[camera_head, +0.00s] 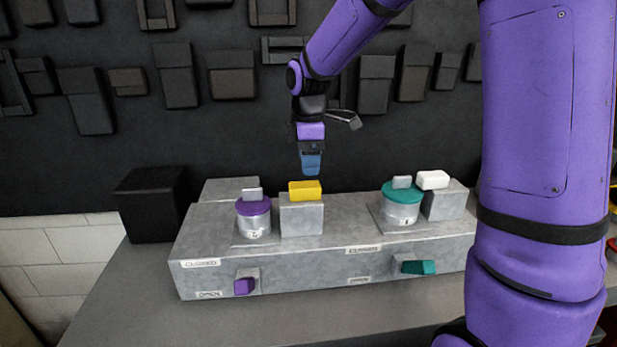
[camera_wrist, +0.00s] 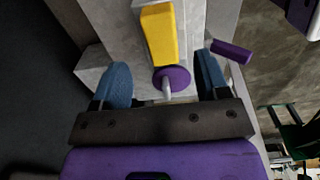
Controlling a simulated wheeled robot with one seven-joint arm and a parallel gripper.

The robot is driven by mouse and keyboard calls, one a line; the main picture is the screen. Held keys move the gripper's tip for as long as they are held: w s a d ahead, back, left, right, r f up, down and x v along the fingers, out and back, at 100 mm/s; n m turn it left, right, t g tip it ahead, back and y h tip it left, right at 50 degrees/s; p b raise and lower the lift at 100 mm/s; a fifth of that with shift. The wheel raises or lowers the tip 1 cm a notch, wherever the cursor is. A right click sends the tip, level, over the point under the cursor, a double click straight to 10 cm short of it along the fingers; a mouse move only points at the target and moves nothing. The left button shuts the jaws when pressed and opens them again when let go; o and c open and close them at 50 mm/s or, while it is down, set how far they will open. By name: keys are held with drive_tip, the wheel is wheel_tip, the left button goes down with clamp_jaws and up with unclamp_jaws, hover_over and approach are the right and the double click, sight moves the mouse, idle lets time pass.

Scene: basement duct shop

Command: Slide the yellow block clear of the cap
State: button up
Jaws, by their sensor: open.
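The yellow block (camera_head: 305,191) lies on top of a grey pedestal (camera_head: 301,217), just right of the purple cap (camera_head: 253,206) in the head view. The cap sits on a pale cylinder and has a grey handle on top. A gap shows between block and cap in the head view. In the wrist view the yellow block (camera_wrist: 159,35) ends close to the edge of the purple cap (camera_wrist: 181,74). My gripper (camera_head: 311,170) is above the block, apart from it. Its blue fingers (camera_wrist: 164,82) are spread, with nothing between them that I can see held.
A teal cap (camera_head: 403,192) on a second cylinder stands to the right, beside a white block (camera_head: 432,180) on another pedestal. Purple (camera_head: 244,286) and teal (camera_head: 417,267) levers stick out of the front face. A black box (camera_head: 152,204) stands at the left. A dark wall is behind.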

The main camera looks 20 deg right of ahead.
sight(309, 184)
wheel_tip(309, 184, up, 4)
drive_tip(key=shift+f, duration=0.15)
idle(0.5)
drive_tip(key=s+d+r+m+t, duration=0.1)
drive_tip(key=s+m, duration=0.6)
drive_tip(key=s, duration=0.7)
drive_tip(key=s+r+m+t, duration=0.4)
drive_tip(key=s+m, duration=0.3)
drive_tip(key=s, duration=0.6)
drive_tip(key=shift+s+d+r, duration=0.35)
drive_tip(key=shift+r, duration=0.35)
